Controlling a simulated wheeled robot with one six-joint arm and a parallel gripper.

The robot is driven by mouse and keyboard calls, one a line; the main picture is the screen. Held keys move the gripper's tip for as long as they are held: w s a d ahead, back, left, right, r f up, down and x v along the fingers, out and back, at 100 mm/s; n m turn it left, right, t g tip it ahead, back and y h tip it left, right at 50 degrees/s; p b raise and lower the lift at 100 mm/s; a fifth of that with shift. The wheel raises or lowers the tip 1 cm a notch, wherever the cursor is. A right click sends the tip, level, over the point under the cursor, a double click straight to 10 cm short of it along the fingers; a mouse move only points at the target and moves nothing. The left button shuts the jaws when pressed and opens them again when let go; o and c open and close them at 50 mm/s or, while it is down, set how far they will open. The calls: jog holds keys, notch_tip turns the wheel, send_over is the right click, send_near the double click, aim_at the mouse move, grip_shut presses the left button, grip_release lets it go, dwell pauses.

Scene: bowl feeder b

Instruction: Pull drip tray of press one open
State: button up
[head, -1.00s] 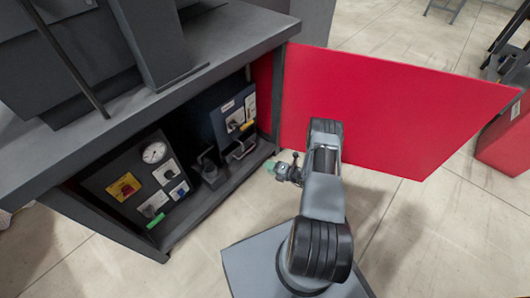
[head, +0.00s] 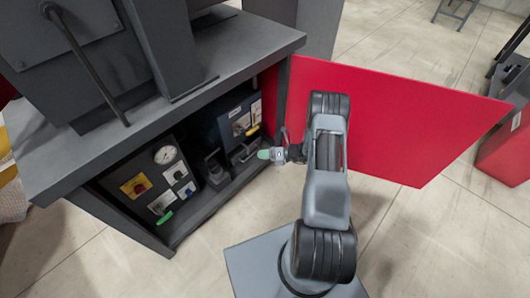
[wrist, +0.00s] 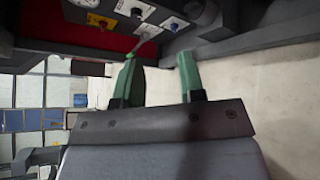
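I cannot make out for certain which part is the drip tray of press one. An open dark cabinet (head: 178,232) stands under the machine top, with a gauge panel (head: 150,178) and a dark blue panel (head: 236,121) inside. A grey bar handle (head: 243,152) shows low at the blue panel. My gripper (head: 266,154) is just outside the cabinet's front right, apart from the handle. In the wrist view my gripper (wrist: 158,75) has its two green fingers spread, with nothing between them. The panel switches (wrist: 137,12) show beyond the fingers at the top.
A red cabinet door (head: 400,115) stands open to the right, behind my arm. The floor (head: 205,268) in front of the cabinet is clear.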

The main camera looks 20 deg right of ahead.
jog(key=shift+r, duration=0.25)
dwell(0.4)
jog(key=s+a+r+n+g+h+p, duration=0.1)
jog(key=s+a+r+n+g+p, duration=0.35)
jog(key=r, duration=0.65)
jog(key=s+a+r+n+g+h+p, duration=0.1)
jog(key=r+n+h+p, duration=0.1)
jog(key=r+n+p, duration=0.55)
jog(key=s+a+r+n+g+h+p, duration=0.15)
jog(key=r+n, duration=0.45)
jog(key=r, duration=0.9)
jog(key=s+r+n+t+h+p, duration=0.1)
jog(key=s+r+n+h+p, duration=0.3)
jog(key=s+r+n+p, duration=0.3)
jog(key=s+d+r+n+t+h+p, duration=0.1)
jog(key=s+r+n+h+p, duration=0.3)
jog(key=r+n, duration=0.5)
notch_tip(320, 180, up, 8)
jog(key=s+p, duration=0.2)
jog(key=p, duration=0.1)
jog(key=shift+s+r+n+t, duration=0.25)
jog(key=shift+s+n+t, duration=0.15)
